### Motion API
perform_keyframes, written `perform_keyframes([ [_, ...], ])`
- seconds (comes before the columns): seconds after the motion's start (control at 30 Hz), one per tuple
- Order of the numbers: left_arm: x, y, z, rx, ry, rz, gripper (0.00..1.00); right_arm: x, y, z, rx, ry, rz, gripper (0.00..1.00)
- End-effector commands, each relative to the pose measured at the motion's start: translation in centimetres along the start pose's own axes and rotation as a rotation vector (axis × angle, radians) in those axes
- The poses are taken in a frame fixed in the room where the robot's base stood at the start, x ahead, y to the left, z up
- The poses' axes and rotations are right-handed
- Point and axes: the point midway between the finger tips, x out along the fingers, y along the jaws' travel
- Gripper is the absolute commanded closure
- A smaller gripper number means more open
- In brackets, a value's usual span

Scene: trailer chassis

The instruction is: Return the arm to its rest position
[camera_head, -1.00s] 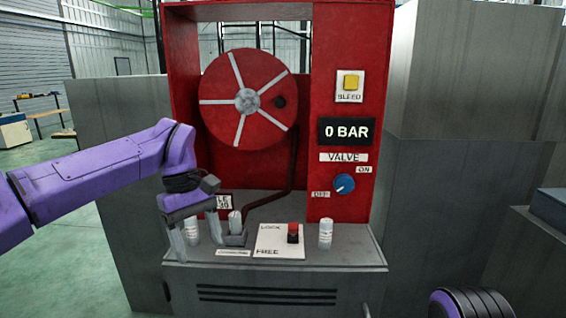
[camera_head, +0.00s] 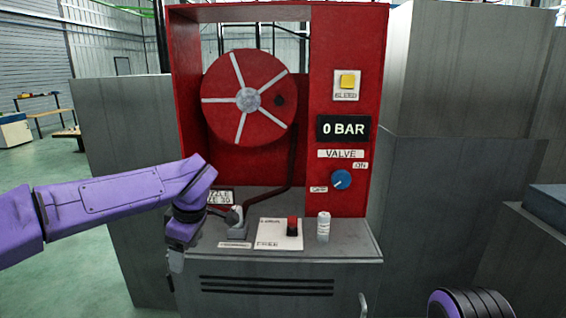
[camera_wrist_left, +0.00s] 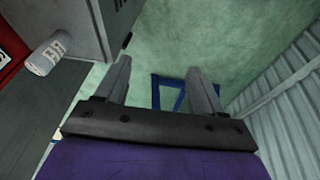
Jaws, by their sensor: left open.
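My left gripper (camera_head: 176,262) is at the front left corner of the grey cabinet (camera_head: 265,262) in the head view, pointing down. In the left wrist view my left gripper (camera_wrist_left: 160,85) has its two fingers apart with nothing between them, over the green floor. The purple left arm (camera_head: 115,198) comes in from the left, nearly level. A white cylinder (camera_wrist_left: 46,57) stands to the left of the fingers in the wrist view. My right gripper is not in view.
The red panel (camera_head: 345,25) carries a hose reel (camera_head: 225,110), a display reading 0 BAR (camera_head: 343,128) and a blue valve knob (camera_head: 341,179). On the cabinet top are a nozzle in a holder (camera_head: 236,224), a red switch (camera_head: 292,225) and a white cylinder (camera_head: 323,226).

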Motion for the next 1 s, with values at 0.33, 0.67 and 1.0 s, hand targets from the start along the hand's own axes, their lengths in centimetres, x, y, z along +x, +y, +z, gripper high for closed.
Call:
perform_keyframes([
  [0.33, 23.1, -6.7, 4.0, 0.127, 0.452, 0.512, 0.32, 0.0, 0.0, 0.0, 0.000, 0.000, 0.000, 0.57],
  [0.67, 34.7, -31.7, 8.2, 0.711, 0.127, 0.305, 0.32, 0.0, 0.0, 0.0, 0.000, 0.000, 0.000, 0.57],
  [1.0, 36.3, -40.3, 6.4, 0.854, 0.097, 0.129, 0.32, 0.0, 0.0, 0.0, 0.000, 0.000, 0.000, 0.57],
])
